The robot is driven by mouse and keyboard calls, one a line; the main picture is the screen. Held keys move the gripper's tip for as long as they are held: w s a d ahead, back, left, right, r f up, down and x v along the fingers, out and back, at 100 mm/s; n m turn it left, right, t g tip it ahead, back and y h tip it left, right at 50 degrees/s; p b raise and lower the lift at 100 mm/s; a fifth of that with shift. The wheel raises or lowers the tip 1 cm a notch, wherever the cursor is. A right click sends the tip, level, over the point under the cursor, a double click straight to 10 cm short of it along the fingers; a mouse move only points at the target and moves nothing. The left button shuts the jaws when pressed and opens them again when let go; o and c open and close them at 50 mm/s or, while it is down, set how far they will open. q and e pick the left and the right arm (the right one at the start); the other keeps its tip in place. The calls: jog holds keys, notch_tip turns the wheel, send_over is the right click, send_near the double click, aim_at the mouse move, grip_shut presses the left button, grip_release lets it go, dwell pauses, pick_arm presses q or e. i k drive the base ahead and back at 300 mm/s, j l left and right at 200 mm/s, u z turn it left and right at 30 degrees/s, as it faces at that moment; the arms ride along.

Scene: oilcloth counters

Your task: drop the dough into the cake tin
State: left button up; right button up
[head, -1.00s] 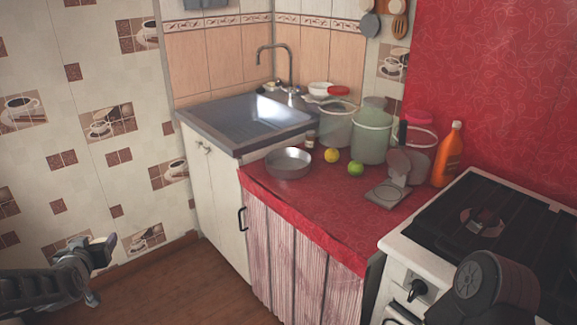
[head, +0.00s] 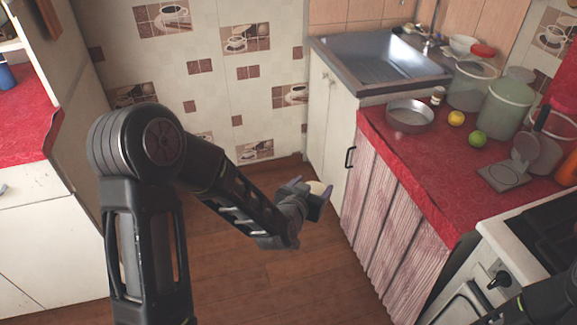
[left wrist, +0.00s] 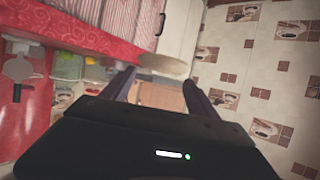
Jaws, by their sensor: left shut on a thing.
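The cake tin (head: 410,114) is a round, shallow grey metal tin. It stands upright on the red counter near the sink and looks empty. My left gripper (head: 317,192) is shut on the dough (head: 316,187), a small pale, rounded lump. It holds the dough in the air over the floor, in front of the white cabinet, to the left of the tin and lower in the picture. In the left wrist view the dough (left wrist: 163,66) shows between the fingertips. My right gripper is out of view; only part of that arm shows at the lower right.
The red counter (head: 415,185) has a curtained front. A yellow fruit (head: 456,118), a green fruit (head: 478,138), a small jar (head: 438,95) and large canisters (head: 507,105) stand beside the tin. The sink (head: 380,62) is behind; the stove (head: 530,225) is at right.

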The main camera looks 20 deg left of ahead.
aim_at(403, 119)
jog(key=z, duration=0.5)
jog(key=i+j+z, duration=0.15)
jog(key=j+z, duration=0.35)
jog(key=j, duration=0.3)
jog(key=j+z, duration=0.45)
jog(key=j, duration=1.25)
jog(key=k+j+z, duration=0.1)
jog(key=j, duration=0.8)
